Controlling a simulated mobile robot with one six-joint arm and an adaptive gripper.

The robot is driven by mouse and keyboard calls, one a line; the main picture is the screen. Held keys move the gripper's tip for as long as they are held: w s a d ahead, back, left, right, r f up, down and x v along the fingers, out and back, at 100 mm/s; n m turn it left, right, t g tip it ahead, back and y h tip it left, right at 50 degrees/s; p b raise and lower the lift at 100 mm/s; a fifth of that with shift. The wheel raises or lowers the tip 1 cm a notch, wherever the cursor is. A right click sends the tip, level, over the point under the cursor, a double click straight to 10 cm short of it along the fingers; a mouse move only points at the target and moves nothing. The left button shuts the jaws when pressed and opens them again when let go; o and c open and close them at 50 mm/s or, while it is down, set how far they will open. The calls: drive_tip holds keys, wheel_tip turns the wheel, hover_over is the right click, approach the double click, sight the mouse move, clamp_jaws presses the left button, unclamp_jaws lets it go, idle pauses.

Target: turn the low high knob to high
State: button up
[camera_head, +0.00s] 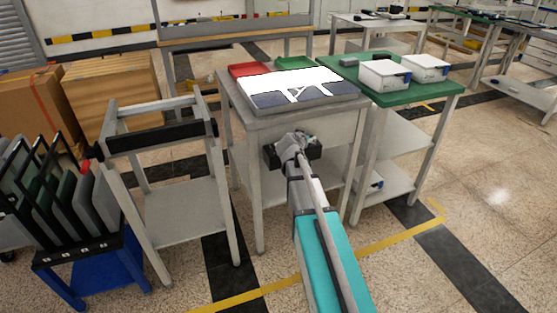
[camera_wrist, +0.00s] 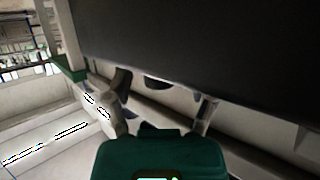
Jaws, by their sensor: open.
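My gripper (camera_head: 292,147) is in front of the grey table's front side, below its top, in the head view. In the wrist view my gripper (camera_wrist: 164,92) is open, with one finger to the left and one to the right. Between and just beyond the fingertips is a small dark rounded piece (camera_wrist: 158,83) at the lower edge of a dark panel (camera_wrist: 200,45). It may be the low high knob, but its marking and pointer do not show. I cannot tell whether the fingers touch it. The knob cannot be made out in the head view.
The grey table (camera_head: 232,92) bears a white and dark board (camera_head: 290,84) with red (camera_head: 250,69) and green (camera_head: 295,62) trays behind it. A green-topped bench (camera_head: 420,94) with white boxes stands close on the right. A grey frame stand (camera_head: 160,136) is on the left.

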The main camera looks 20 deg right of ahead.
drive_tip(key=shift+n+t+y, duration=0.3)
drive_tip(key=shift+n+y, duration=0.1)
drive_tip(key=shift+n+y, duration=0.5)
drive_tip(key=shift+y, duration=0.1)
drive_tip(key=shift+n+t+y, duration=0.9)
drive_tip(key=shift+n+y, duration=0.2)
drive_tip(key=shift+n+t+y, duration=0.5)
drive_tip(key=shift+n+y, duration=1.5)
drive_tip(key=shift+y, duration=0.3)
drive_tip(key=shift+d+n+y, duration=0.1)
drive_tip(key=shift+n+y, duration=0.2)
